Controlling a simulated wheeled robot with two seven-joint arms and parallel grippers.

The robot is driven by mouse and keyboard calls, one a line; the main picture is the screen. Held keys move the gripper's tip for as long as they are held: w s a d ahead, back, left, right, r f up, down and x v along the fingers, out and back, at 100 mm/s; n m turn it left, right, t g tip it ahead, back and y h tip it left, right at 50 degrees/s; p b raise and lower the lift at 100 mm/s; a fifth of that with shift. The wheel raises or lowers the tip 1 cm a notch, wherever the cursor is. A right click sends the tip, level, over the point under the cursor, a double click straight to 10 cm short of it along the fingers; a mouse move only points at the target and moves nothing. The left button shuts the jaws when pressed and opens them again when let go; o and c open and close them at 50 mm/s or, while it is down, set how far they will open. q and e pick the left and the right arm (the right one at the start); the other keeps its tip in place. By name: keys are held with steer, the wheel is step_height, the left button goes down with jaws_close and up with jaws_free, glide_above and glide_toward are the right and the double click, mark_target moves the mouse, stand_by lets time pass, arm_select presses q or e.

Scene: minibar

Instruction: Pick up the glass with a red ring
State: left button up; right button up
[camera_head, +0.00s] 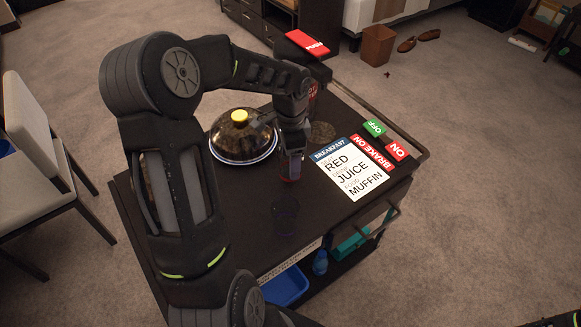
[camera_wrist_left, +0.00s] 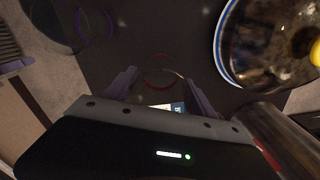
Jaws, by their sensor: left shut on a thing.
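The glass with a red ring (camera_head: 290,178) is clear and hard to make out on the black cart top, right under my left gripper (camera_head: 291,160) in the head view. In the left wrist view the red-ringed glass (camera_wrist_left: 158,57) lies between the two fingers of my left gripper (camera_wrist_left: 160,88), which is shut on it. I cannot tell whether its base touches the cart. My right gripper is not in view.
A domed cover with a yellow knob (camera_head: 238,140) stands left of the gripper. A breakfast card (camera_head: 350,175) lies to the right, by brake labels (camera_head: 373,152). A dark container with red lettering (camera_head: 312,90) stands behind my wrist. The front left of the cart top is clear.

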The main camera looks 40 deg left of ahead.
arm_select(q)
step_height(320, 180, up, 6)
steer(key=shift+d, duration=0.15)
stand_by(0.6)
